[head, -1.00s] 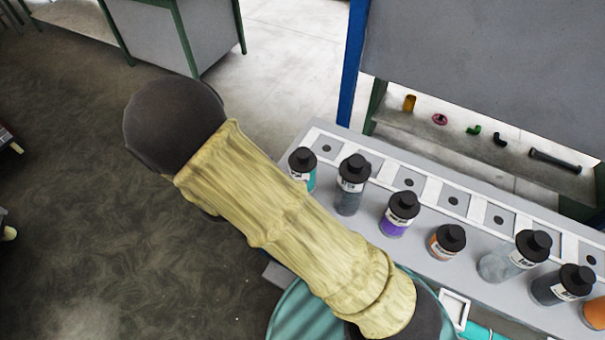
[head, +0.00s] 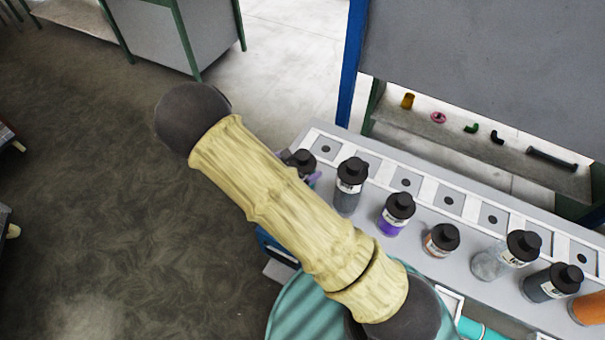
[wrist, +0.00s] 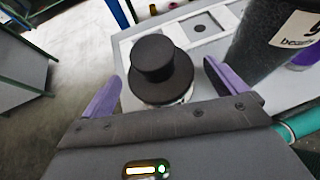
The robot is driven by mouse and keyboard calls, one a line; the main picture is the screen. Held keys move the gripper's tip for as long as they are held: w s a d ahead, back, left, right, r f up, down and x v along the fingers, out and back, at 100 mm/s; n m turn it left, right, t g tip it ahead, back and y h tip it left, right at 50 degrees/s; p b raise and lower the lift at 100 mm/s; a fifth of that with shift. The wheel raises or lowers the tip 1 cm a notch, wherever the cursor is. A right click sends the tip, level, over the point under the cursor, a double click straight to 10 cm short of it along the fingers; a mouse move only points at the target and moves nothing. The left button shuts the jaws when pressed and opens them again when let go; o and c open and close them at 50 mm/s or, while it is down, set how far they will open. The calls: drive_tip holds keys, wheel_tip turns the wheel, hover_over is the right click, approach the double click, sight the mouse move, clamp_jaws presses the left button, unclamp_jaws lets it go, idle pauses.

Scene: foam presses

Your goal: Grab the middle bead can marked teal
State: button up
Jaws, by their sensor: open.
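The can with teal contents is the leftmost of the row in the head view, not a middle one. Its black cap (head: 301,160) shows there past my arm; its teal body is now hidden. In the wrist view its black stepped cap (wrist: 161,66) stands between the two purple fingers of my gripper (wrist: 163,72), with a sliver of pale body below. The fingers are open, one on each side of the can, with no clear grip on it. In the head view, a bit of purple finger shows beside the can; the rest of the gripper is hidden behind my arm.
A dark grey can (head: 348,187) stands close to the right, also large in the wrist view (wrist: 275,40). Purple (head: 396,214), orange (head: 440,240) and further cans continue rightward. Behind them runs a white strip of square pads (head: 450,200). Open floor (head: 110,200) lies left.

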drive_tip(key=shift+x, duration=1.1)
drive_tip(key=shift+c, duration=0.5)
drive_tip(key=c, duration=1.6)
drive_tip(key=shift+o, duration=0.2)
drive_tip(key=shift+r, duration=0.15)
wheel_tip(320, 180, up, 10)
drive_tip(key=shift+f+b, duration=0.1)
drive_tip(key=shift+b, duration=1.05)
